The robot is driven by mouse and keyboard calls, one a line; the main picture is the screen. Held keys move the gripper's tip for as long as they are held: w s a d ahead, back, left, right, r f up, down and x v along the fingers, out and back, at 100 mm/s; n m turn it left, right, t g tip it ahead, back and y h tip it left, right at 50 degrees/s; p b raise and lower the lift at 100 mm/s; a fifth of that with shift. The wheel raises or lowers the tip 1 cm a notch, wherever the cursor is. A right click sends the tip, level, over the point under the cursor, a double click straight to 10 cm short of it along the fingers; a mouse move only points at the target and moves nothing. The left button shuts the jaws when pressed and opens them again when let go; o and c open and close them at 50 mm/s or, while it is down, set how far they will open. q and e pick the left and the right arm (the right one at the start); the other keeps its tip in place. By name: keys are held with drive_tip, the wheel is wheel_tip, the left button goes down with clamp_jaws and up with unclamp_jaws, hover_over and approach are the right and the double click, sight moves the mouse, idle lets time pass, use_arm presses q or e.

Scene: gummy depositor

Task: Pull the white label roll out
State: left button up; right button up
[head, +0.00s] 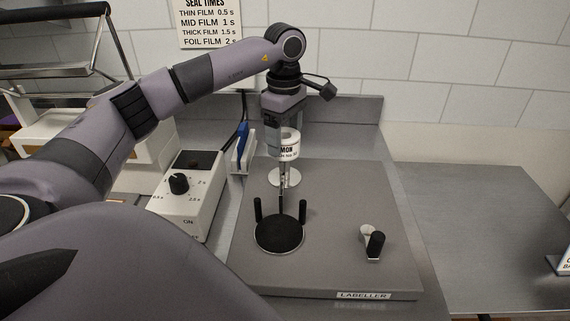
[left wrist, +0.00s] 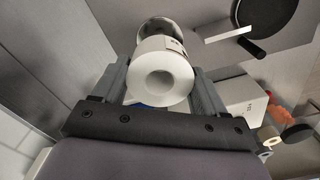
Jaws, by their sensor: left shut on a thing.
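The white label roll (head: 289,142) carries black print and hangs below my left gripper (head: 285,132) in the head view, above the labeller (head: 340,260). In the left wrist view the roll (left wrist: 160,78) sits between the two fingers of my left gripper (left wrist: 162,88), its round core hole facing the camera. The gripper is shut on the roll. A metal spindle with a round disc (head: 285,178) stands just below the roll. In the head view I cannot tell whether the roll is clear of the spindle. My right gripper is not in view.
On the labeller are a black round plate with posts (head: 279,234) and a black knob (head: 375,244). A white timer box (head: 188,192) with a dial stands to the left. A blue-handled tool (head: 242,143) is in a holder behind. The steel table (head: 480,225) at right is mostly clear.

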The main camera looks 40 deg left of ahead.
use_arm(q)
wheel_tip(320, 180, up, 5)
drive_tip(key=shift+r, duration=0.1)
idle(0.5)
drive_tip(key=o, duration=0.8)
drive_tip(key=c, duration=0.9)
